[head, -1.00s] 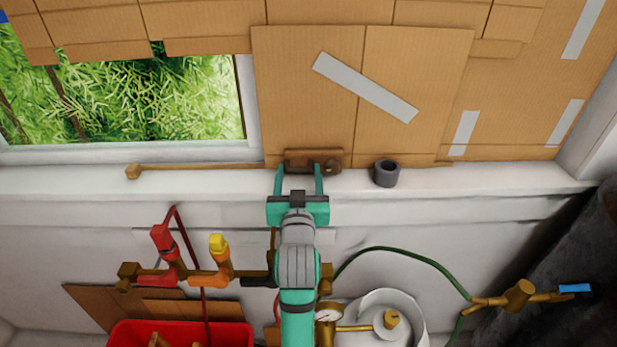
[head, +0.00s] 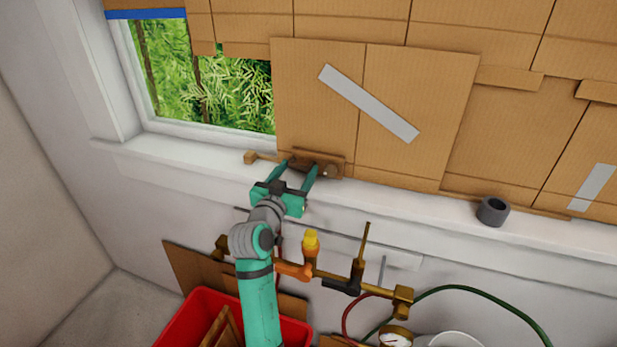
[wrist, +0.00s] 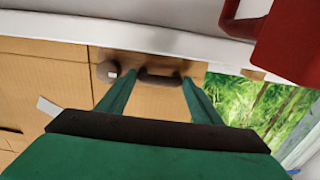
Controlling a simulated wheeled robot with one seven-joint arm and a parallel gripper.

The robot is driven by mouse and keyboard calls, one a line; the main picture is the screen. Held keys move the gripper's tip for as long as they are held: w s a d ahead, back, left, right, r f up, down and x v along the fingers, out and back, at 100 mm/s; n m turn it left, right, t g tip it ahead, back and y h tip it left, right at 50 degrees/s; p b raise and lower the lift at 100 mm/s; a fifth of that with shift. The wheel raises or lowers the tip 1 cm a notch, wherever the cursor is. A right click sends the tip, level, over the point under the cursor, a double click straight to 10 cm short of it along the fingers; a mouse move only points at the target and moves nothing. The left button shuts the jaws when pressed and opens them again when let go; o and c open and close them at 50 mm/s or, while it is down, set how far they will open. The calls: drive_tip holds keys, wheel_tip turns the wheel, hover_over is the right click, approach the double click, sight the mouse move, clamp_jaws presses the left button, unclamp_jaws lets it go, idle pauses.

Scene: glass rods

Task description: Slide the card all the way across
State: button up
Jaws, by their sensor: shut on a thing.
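The card is a brown cardboard panel (head: 420,110) with a slanted grey tape strip. It covers part of the window (head: 205,85); greenery shows left of its left edge. At its lower left a wooden block carries a dark handle (head: 303,162) and a round knob (head: 331,171). My gripper (head: 298,170) is shut on the handle, with one finger at each end. The wrist view shows the handle (wrist: 160,78) between the fingers (wrist: 157,95), with the card (wrist: 65,75) behind and greenery to the right.
A wooden rail end (head: 250,158) sticks out on the sill left of the card. A grey tape roll (head: 493,211) stands on the sill at right. Below are a pipe with an orange-yellow valve (head: 309,245), a gauge (head: 396,338) and a red bin (head: 200,300).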

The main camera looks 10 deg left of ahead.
drive_tip(key=a, duration=0.2)
drive_tip(key=w+a, duration=0.1)
drive_tip(key=a, duration=0.4)
drive_tip(key=shift+w+a+r, duration=0.1)
drive_tip(key=shift+w+a, duration=0.15)
drive_tip(key=shift+w, duration=0.05)
drive_tip(key=o, duration=1.5)
drive_tip(key=shift+a, duration=0.15)
drive_tip(key=shift+s, duration=0.15)
drive_tip(key=v, duration=1)
drive_tip(key=shift+s, duration=0.25)
